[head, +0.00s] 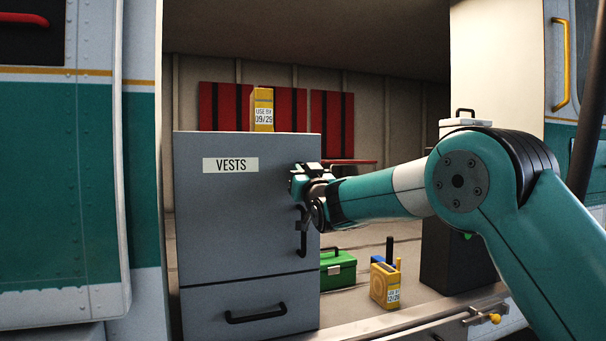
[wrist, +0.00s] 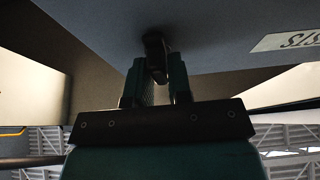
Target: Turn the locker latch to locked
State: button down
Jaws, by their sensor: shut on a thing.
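The grey locker (head: 240,250) stands left of centre in the head view, with a VESTS label (head: 231,165) on its upper door. My gripper (head: 297,183) is at the right edge of that door, right of the label and above the black door handle (head: 302,238). The gripper hides the latch in the head view. In the wrist view, the dark latch (wrist: 154,46) stands out from the door between the two fingers of my gripper (wrist: 155,72), which are shut on it. I cannot tell whether the latch is at locked or unlocked.
A yellow box (head: 262,110) stands on top of the locker. A green case (head: 337,270) and another yellow box (head: 385,286) are on the floor to its right. A lower drawer handle (head: 255,313) sticks out below. Red panels (head: 285,108) hang behind.

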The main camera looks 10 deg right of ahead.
jog(key=shift+f+n+b, duration=0.1)
jog(key=shift+n+b, duration=0.2)
jog(key=shift+n, duration=0.1)
jog(key=n+y+b, duration=0.1)
jog(key=n+b, duration=0.1)
jog(key=n, duration=0.1)
jog(key=n+g+y+b, duration=0.1)
jog(key=n+y+b, duration=0.1)
jog(key=n, duration=0.1)
jog(key=shift+f+n+y+b, duration=0.15)
jog(key=shift+n+y+b, duration=0.15)
jog(key=shift+b, duration=0.05)
jog(key=n+g+y+b, duration=0.1)
jog(key=n, duration=0.1)
jog(key=n+g+b, duration=0.1)
jog(key=n, duration=0.2)
jog(key=shift+y+b, duration=0.35)
jog(key=shift+y, duration=0.05)
jog(key=n+g, duration=0.1)
jog(key=n, duration=0.1)
jog(key=n+b, duration=0.1)
jog(key=n, duration=0.2)
jog(key=shift+r+g+y, duration=0.2)
jog(key=shift+g+y, duration=0.1)
jog(key=shift+g, duration=0.1)
jog(key=shift+n+g, duration=1)
jog(key=shift+n, duration=1.3)
jog(key=c, duration=1.1)
grip_release()
